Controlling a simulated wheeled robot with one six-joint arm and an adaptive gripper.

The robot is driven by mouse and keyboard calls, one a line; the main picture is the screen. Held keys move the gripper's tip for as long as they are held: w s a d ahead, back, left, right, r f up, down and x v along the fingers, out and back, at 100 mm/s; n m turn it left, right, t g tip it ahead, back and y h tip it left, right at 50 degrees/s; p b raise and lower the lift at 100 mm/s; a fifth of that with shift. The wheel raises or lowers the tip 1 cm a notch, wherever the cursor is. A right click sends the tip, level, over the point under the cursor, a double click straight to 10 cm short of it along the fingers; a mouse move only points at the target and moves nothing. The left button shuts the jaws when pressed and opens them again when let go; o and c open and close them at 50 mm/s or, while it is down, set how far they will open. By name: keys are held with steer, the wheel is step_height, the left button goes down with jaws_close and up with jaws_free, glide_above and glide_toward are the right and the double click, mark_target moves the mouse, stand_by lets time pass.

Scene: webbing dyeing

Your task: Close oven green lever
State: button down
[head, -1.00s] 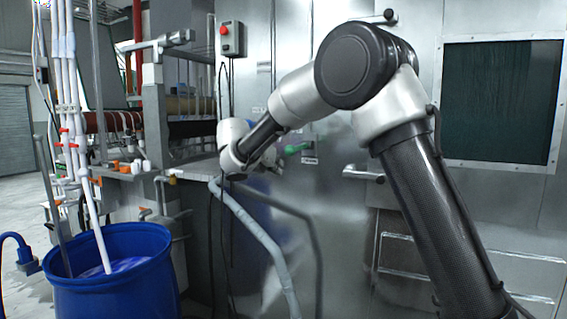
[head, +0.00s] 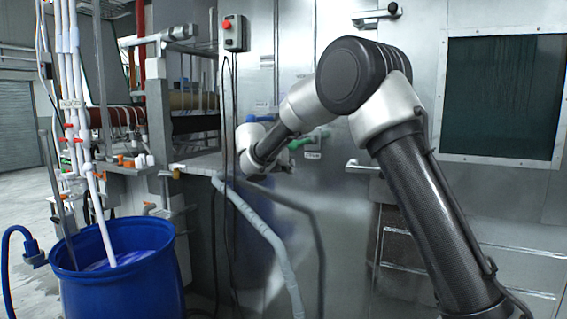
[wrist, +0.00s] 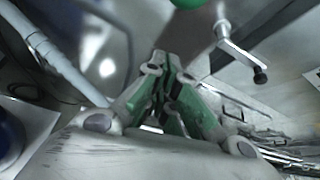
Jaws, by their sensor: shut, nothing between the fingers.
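The green lever (head: 303,142) sticks out from the oven's metal front (head: 345,110), just right of my arm's wrist in the head view. A label is on the metal beneath it. In the wrist view a green rounded piece (wrist: 188,3) is cut off by the top edge; it looks like part of the lever. My gripper (wrist: 164,62), with green finger links, is shut and empty, below and left of that green piece and apart from it in the picture.
A blue handle (head: 260,118) shows just above my wrist. A metal door handle (head: 362,166) is right of the lever and a crank-like handle (wrist: 238,48) shows in the wrist view. A grey hose (head: 262,232) hangs in front. A blue barrel (head: 120,290) stands left.

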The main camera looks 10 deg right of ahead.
steer(key=shift+w+d+r, duration=0.3)
steer(key=shift+w+r, duration=0.1)
steer(key=shift+w, duration=0.15)
steer(key=shift+w+d+r, duration=0.3)
steer(key=shift+w+r, duration=0.05)
steer(key=shift+w, duration=0.25)
steer(key=shift+w+d+r, duration=0.3)
steer(key=shift+w+r, duration=0.1)
steer(key=shift+w, duration=0.15)
